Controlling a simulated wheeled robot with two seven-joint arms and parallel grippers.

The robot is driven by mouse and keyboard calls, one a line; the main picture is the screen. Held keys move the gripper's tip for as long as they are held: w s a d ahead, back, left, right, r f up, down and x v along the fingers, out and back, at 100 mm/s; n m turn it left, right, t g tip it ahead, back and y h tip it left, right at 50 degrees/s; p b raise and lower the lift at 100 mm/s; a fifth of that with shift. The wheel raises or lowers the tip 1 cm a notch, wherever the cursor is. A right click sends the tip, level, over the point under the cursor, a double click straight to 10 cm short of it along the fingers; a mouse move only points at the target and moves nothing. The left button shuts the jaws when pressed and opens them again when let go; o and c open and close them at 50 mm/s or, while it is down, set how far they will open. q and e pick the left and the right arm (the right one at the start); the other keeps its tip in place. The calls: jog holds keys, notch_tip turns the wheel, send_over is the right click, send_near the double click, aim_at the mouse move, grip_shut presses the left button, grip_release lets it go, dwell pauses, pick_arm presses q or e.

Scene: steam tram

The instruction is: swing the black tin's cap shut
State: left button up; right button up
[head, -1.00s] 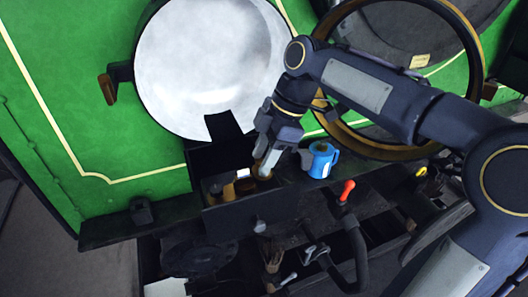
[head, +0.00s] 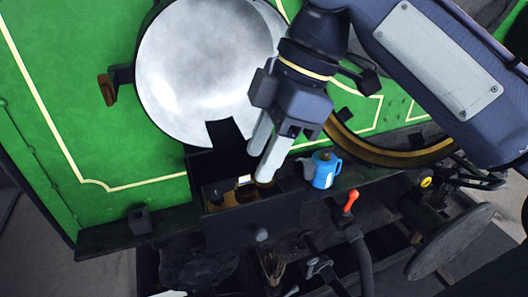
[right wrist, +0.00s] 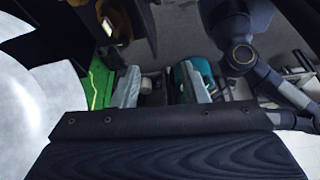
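A black open-topped box (head: 232,221) sits on the shelf below the round white disc in the head view, with small jars and dark containers in it. A black flap (head: 225,131) stands up at its back. I cannot tell for certain which dark piece is the black tin or its cap. My right gripper (head: 259,166) reaches down from the upper right with its pale fingers apart, tips at the right part of the box. In the right wrist view its fingers (right wrist: 158,68) are apart, with nothing visibly held. My left gripper is not in view.
A blue can (head: 323,172) stands right of the box, close to my right fingers. A red-tipped lever (head: 350,200) rises below it. The white disc (head: 195,70) and a brass-rimmed wheel (head: 385,153) lie behind. Green panel (head: 75,110) fills the left.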

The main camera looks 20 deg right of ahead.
jog(key=shift+s+a+r, duration=0.15)
jog(key=shift+s+r, duration=0.05)
jog(key=shift+s, duration=0.2)
jog(key=shift+s+a+r, duration=0.15)
jog(key=shift+s+r, duration=0.05)
jog(key=shift+s, duration=0.2)
jog(key=w+d+f+m+t+h+b, duration=0.1)
jog(key=w+d+f+m, duration=0.2)
jog(key=w+m, duration=0.15)
jog(key=w+d+f+m+t, duration=0.1)
jog(key=w+d+f+m, duration=0.25)
jog(key=w, duration=0.25)
jog(key=shift+n+t, duration=0.3)
jog(key=shift+n, duration=0.1)
jog(key=x, duration=0.7)
jog(key=shift+w+d+f, duration=0.1)
jog(key=shift+w+f, duration=0.05)
jog(key=shift+w, duration=0.15)
